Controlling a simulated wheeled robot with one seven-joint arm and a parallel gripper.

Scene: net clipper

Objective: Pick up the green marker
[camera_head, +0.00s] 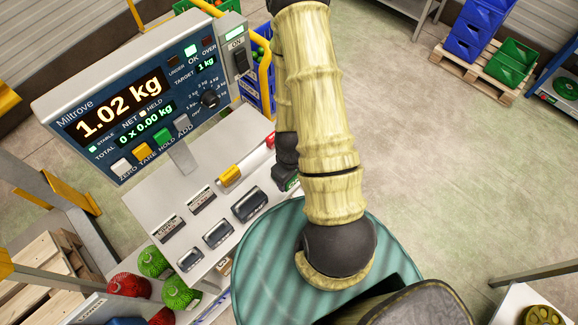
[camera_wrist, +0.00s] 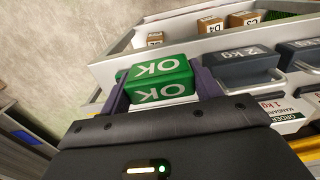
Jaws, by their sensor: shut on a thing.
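The green marker (camera_wrist: 160,82) is a block with white "OK" lettering. In the wrist view it sits between the two dark purple fingers of my gripper (camera_wrist: 162,90), which are shut on its sides. In the head view only a small green part of the marker (camera_head: 291,184) shows under my dark gripper (camera_head: 287,168), at the right side of the grey panel. My arm hides much of that area. I cannot tell whether the marker touches the surface below.
A yellow marker (camera_head: 230,174) and a red marker (camera_head: 270,140) lie on the panel (camera_head: 150,200). A dark 2 kg block (camera_wrist: 240,66) is close beside the green marker. The weighing display (camera_head: 120,105) reads 1.02 kg. Open floor (camera_head: 450,170) lies right.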

